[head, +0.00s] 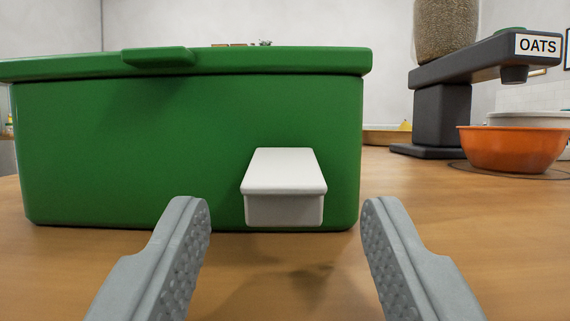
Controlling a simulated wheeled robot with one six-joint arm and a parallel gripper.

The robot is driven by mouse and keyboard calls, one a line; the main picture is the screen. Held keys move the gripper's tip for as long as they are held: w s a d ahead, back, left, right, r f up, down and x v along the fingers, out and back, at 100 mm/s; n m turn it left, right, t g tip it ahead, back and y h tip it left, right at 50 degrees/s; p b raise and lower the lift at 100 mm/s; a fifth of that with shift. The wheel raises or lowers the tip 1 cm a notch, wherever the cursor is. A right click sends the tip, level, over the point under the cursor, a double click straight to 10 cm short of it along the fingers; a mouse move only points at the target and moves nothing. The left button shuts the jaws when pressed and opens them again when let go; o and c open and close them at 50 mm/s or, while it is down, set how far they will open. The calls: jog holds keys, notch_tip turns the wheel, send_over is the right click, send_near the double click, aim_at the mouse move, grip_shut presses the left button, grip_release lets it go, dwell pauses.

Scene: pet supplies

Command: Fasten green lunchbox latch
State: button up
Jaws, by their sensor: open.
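The green lunchbox (130,150) stands upright on the wooden table and fills the left and middle of the head view. Its green lid (270,61) lies on top and looks closed, with a small green lip (158,56) at its front edge. A white latch (284,188) sticks out from the lower right of the front wall, well below the lid. My gripper (286,215) is open and empty. Its two grey fingers are in front of the box, one to either side of the latch, and do not appear to touch it.
A dark dispenser labelled OATS (445,100) with a clear hopper of grain (445,30) stands behind on the right. An orange bowl (515,150) is below its spout, with a pale bowl (535,118) behind. Bare table (400,190) lies right of the box.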

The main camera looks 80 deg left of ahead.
jog(key=shift+a+r, duration=0.2)
jog(key=shift+a, duration=0.35)
jog(key=c, duration=1)
jog(key=shift+r, duration=0.1)
